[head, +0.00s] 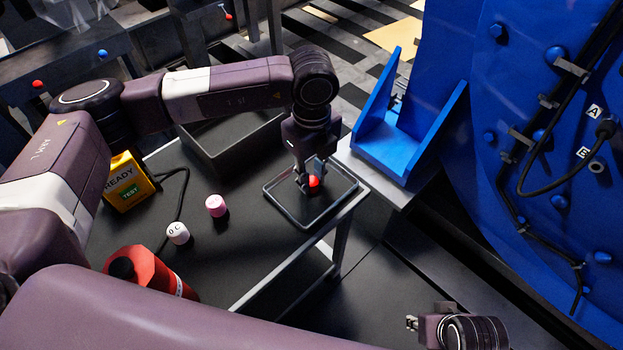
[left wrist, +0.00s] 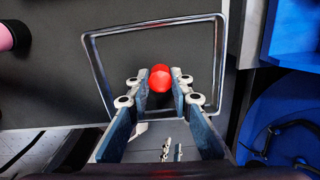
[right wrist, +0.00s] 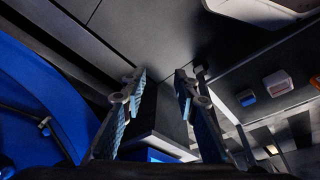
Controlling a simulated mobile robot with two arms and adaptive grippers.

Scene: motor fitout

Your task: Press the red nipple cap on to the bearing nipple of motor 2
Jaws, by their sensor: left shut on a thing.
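The red nipple cap (head: 314,182) is small and round, low over the black tray (head: 279,212) on the dark bench. My left gripper (head: 313,180) points down and is shut on the cap. In the left wrist view the cap (left wrist: 160,78) sits between the two fingertips, inside the tray's outline; I cannot tell whether it touches the tray floor. My right gripper (right wrist: 160,78) is open and empty, low in the head view (head: 411,322).
On the bench are a pink-topped cap (head: 216,205), a white cap (head: 177,233), a red container (head: 150,270) and a yellow READY/TEST box (head: 127,182). A dark bin (head: 228,145) stands behind the tray. A blue bracket (head: 390,148) stands between bench and motor. A black cable (head: 530,190) hangs on the motor.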

